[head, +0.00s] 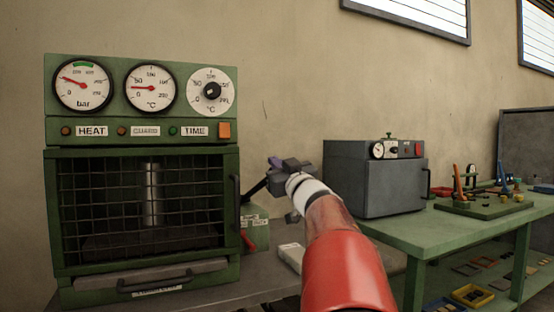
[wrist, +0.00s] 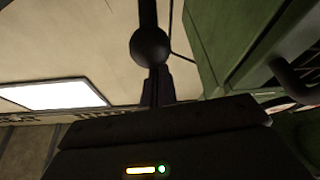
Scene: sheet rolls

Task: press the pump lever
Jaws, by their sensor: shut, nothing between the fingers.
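The pump lever (head: 253,189) shows in the head view as a dark bar slanting up from beside the green press towards my gripper; its upper end is hidden behind the gripper. In the wrist view, a black ball knob on a dark rod, apparently the lever's end (wrist: 150,46), lies just beyond the fingertips. My gripper (head: 274,163) is shut and empty, right of the press and over the lever's upper end. Its fingers also show in the wrist view (wrist: 157,88), lined up with the knob. I cannot tell whether they touch it.
The green press (head: 142,260) with dials and a mesh guard stands close on the left; its black handle (head: 235,200) sticks out. A green box (head: 257,236) is beside it. A grey oven (head: 375,180) stands on the green table (head: 480,222) at right, with tools on a board.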

